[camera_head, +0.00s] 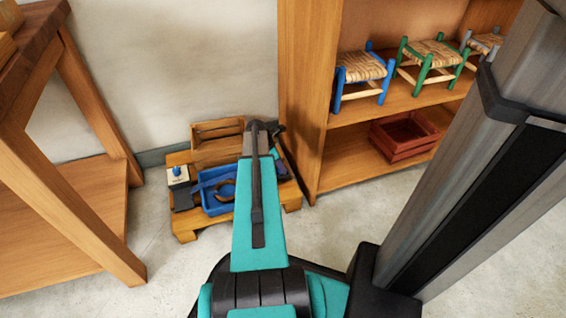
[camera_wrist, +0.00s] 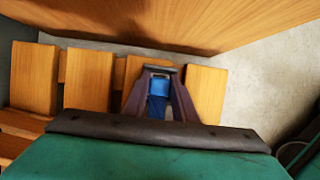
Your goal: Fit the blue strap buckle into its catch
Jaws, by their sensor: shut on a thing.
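My gripper (camera_wrist: 159,76) is shut on the blue strap buckle (camera_wrist: 158,88) in the wrist view. The buckle sits between the two dark fingers, and a darker blue strap (camera_wrist: 155,106) shows just below it. The fingers are over wooden slats (camera_wrist: 88,80). In the head view my arm covers much of the low wooden stand (camera_head: 187,236), and the buckle cannot be made out there. I cannot pick out the catch in either view.
The stand holds a blue tray (camera_head: 213,209), a white block with a blue top piece (camera_head: 178,180) and a wooden crate (camera_head: 215,153). A wooden shelf unit (camera_head: 304,110) rises close on the right; a wooden table (camera_head: 75,200) stands left. Bare floor lies in front.

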